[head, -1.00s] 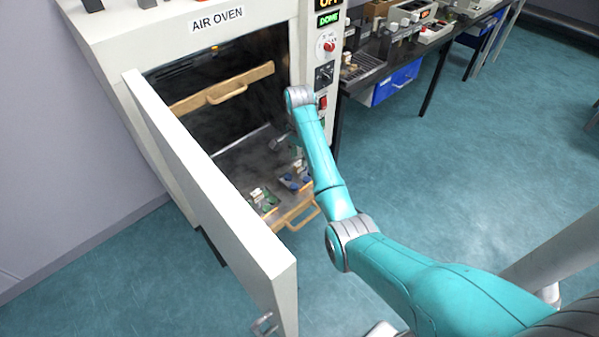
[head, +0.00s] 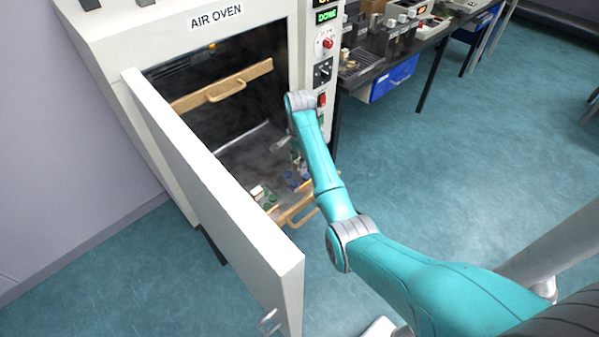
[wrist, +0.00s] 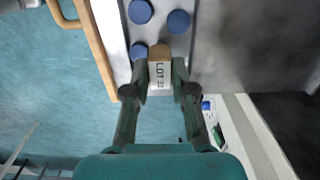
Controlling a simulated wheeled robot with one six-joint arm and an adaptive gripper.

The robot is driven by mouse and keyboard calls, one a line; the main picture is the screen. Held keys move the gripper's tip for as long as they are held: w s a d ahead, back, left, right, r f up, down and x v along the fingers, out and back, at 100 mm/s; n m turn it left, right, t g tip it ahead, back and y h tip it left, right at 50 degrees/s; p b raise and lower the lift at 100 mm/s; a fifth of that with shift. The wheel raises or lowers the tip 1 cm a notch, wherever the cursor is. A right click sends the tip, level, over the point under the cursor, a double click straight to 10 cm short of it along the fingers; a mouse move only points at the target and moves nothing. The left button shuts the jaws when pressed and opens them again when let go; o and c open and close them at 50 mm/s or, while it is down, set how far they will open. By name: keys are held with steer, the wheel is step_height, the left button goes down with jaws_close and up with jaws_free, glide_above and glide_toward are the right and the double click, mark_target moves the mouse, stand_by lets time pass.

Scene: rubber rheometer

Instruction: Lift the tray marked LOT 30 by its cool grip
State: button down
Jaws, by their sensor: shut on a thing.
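In the wrist view, my gripper (wrist: 160,72) is shut on a small block with a cork-coloured top and a white label (wrist: 160,76). The label reads LOT 3 and a last digit that I cannot make out surely. The block stands beside several blue discs (wrist: 178,21) on a grey tray. In the head view, the blue discs (head: 291,178) are inside the oven, near my gripper (head: 299,163), which is partly hidden by my arm. To their left are green discs (head: 269,206) and another pale block (head: 257,192).
The air oven (head: 215,19) has its door (head: 215,195) open at left. A wooden-handled shelf front (head: 300,208) lies below the discs; another wooden front (head: 225,88) is higher up. Open floor lies right.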

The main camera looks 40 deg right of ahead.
steer(key=shift+r, duration=0.1)
steer(key=shift+r, duration=1.4)
